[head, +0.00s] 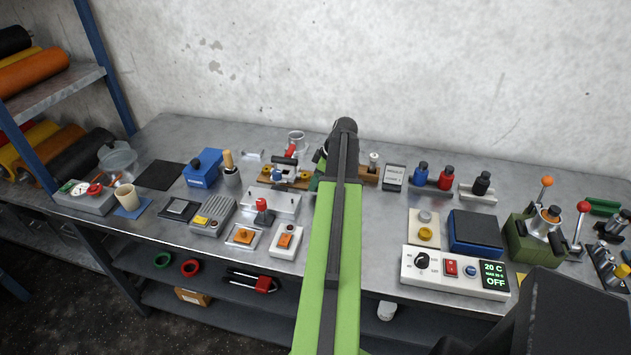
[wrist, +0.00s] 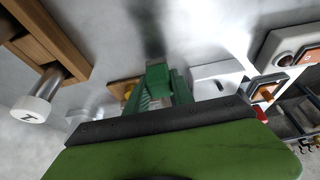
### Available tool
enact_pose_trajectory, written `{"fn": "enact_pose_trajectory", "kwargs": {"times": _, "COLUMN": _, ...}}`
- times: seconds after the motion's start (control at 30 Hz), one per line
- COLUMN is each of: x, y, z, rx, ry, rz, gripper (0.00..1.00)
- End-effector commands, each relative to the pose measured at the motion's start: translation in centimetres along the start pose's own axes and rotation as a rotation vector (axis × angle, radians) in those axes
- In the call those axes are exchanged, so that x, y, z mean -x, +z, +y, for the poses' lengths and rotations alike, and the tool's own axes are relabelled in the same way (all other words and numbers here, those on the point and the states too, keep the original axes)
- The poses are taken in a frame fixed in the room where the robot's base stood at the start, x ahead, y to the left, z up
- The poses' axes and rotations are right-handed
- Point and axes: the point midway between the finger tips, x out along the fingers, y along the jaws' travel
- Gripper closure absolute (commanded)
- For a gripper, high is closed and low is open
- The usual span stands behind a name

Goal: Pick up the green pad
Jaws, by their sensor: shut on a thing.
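My gripper (wrist: 160,91) is shut on a small dark green block, which I take to be the green pad (wrist: 157,76). In the wrist view the pad sits between the ribbed green fingers, above the grey bench top. I cannot tell whether it touches the bench. In the head view my arm hides most of the gripper and the pad; only a bit of dark green shows at the arm's left side.
The metal bench (head: 330,230) is crowded. A blue box (head: 203,168) and a steel plate (head: 272,202) lie left of my arm. A white control panel (head: 455,270) and a dark blue box (head: 475,232) stand to the right. A wall rises behind.

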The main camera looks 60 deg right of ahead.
Motion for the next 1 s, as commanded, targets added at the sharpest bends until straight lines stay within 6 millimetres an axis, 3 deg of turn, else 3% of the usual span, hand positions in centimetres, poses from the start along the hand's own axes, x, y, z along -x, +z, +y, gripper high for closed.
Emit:
{"fn": "enact_pose_trajectory", "kwargs": {"times": 0.03, "x": 1.5, "y": -0.6, "z": 0.0, "rx": 0.0, "ry": 0.0, "rz": 0.0, "gripper": 1.0}}
{"fn": "enact_pose_trajectory", "kwargs": {"times": 0.13, "x": 3.1, "y": -0.8, "z": -0.2, "rx": -0.001, "ry": 0.0, "rz": 0.0, "gripper": 1.0}}
{"fn": "enact_pose_trajectory", "kwargs": {"times": 0.53, "x": 11.0, "y": 5.2, "z": -2.8, "rx": -0.003, "ry": 0.0, "rz": 0.0, "gripper": 1.0}}
{"fn": "enact_pose_trajectory", "kwargs": {"times": 0.7, "x": 12.4, "y": 6.5, "z": -3.2, "rx": -0.001, "ry": 0.0, "rz": 0.0, "gripper": 1.0}}
{"fn": "enact_pose_trajectory", "kwargs": {"times": 1.0, "x": 12.5, "y": 6.9, "z": -3.3, "rx": 0.001, "ry": 0.0, "rz": 0.0, "gripper": 1.0}}
